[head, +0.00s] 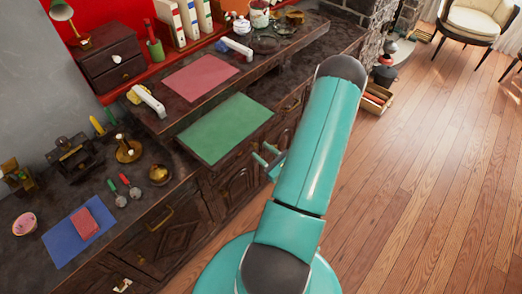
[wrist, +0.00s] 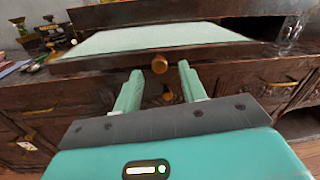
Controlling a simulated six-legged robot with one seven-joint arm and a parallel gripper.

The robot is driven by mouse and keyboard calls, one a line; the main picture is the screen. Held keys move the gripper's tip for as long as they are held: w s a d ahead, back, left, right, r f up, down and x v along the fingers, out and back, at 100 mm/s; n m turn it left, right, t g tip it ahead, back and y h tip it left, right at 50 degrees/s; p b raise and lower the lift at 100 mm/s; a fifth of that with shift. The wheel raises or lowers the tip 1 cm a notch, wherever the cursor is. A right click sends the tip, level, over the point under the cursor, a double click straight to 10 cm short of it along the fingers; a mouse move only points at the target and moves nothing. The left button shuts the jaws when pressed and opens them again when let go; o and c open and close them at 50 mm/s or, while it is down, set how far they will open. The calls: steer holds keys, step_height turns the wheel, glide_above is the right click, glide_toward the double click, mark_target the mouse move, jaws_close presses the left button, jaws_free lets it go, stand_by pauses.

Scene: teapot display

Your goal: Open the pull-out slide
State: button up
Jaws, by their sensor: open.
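The pull-out slide (head: 225,128) shows in the head view as a green-topped board in the dark wooden counter. In the wrist view, its pale green top (wrist: 150,38) lies above a dark front edge. My gripper (head: 262,155) is open in front of the cabinet. In the wrist view, my gripper's fingers (wrist: 160,70) stand left and right of the knob, with gaps on both sides. I cannot tell how deep the knob lies between them. The knob is not discernible in the head view.
A pink mat (head: 200,77) lies on the raised shelf behind. Carved cabinet doors (head: 165,235) are below. Wooden floor (head: 420,190) is clear at right.

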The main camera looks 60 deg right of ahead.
steer(key=s+a, duration=0.2)
steer(key=s, duration=1)
steer(key=shift+a, duration=0.2)
steer(key=w+a+r+n+g+y, duration=1)
steer(key=w+a+r+n+y, duration=0.5)
steer(key=a+n, duration=0.25)
steer(key=s+a+r+n+g+h, duration=0.1)
steer(key=a+r+n+h, duration=0.4)
steer(key=a+r+n, duration=0.2)
steer(key=s+a+r+n+g+h, duration=0.1)
steer(key=a+r+n+h, duration=0.5)
steer(key=r+n, duration=0.6)
steer(key=shift+s+a+h, duration=0.3)
steer(key=shift+a, duration=0.65)
steer(key=shift+c, duration=0.5)
